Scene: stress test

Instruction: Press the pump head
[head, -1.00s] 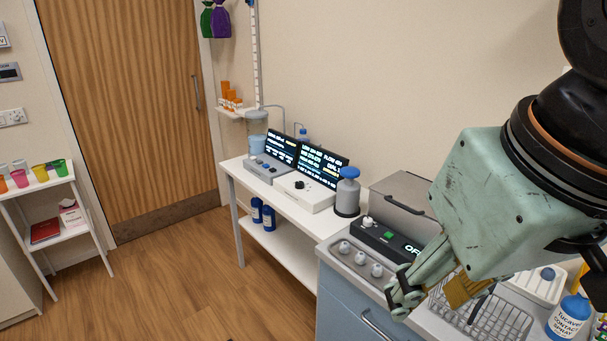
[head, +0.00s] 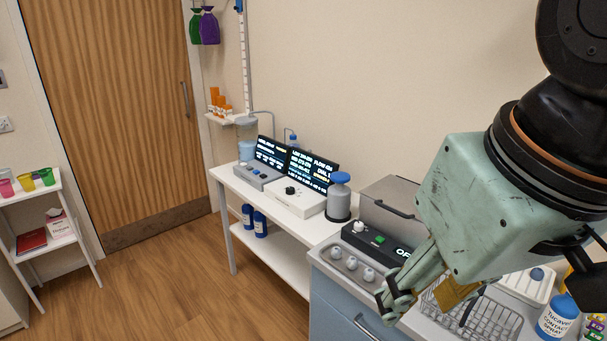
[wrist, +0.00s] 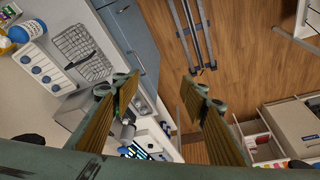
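A grey pump bottle with a blue pump head (head: 340,178) stands upright at the right end of the white bench. Its grey body (head: 339,204) is in plain view in the head view. My gripper (head: 391,303) is in front of it and to the right, over the front edge of the counter, apart from the bottle. In the wrist view my gripper (wrist: 160,92) has its two fingers spread wide with nothing between them.
The white bench (head: 230,179) also carries lit display units (head: 310,171). Beside the bottle are a grey lidded unit (head: 388,200) and a black box with a green button (head: 380,240). A wire basket (head: 495,318) lies near my gripper.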

